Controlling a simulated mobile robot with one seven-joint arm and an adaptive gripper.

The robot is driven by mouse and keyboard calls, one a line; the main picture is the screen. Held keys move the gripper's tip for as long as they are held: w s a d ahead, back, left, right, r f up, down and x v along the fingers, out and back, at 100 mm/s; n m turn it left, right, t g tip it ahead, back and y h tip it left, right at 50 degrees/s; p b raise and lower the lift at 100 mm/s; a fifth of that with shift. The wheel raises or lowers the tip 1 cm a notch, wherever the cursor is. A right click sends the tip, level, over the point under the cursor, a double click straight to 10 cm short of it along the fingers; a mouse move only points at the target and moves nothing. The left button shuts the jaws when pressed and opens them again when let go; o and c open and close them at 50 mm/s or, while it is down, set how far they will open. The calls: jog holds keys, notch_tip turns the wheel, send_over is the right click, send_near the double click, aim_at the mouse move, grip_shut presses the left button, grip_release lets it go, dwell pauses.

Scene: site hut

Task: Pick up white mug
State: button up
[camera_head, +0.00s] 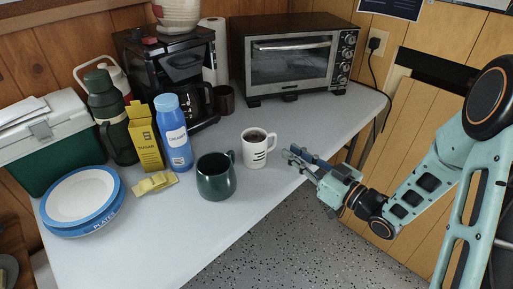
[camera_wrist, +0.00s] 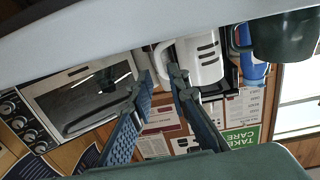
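The white mug (camera_head: 255,152) stands upright on the grey table near its front edge, with dark contents and black marks on its side. Its handle is on the right, towards my gripper. My gripper (camera_head: 292,156) is just right of the mug, at the table's edge, with its fingers apart and nothing between them. In the wrist view, which is upside down, the mug (camera_wrist: 203,60) is beyond the fingertips (camera_wrist: 161,84), with its handle near the gap between them. No clear contact shows.
A dark green mug (camera_head: 216,178) stands just left of the white mug. A blue creamer bottle (camera_head: 175,135), sugar carton (camera_head: 145,138) and coffee maker (camera_head: 160,70) are further left and back. A toaster oven (camera_head: 290,62) stands behind. The table (camera_head: 325,125) is clear right of the mug.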

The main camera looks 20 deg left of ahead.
aim_at(274, 144)
jog(key=x, duration=0.4)
jog(key=b+x, duration=0.1)
jog(key=x, duration=0.3)
jog(key=shift+d+r, duration=0.1)
jog(key=shift+r, duration=0.1)
grip_shut()
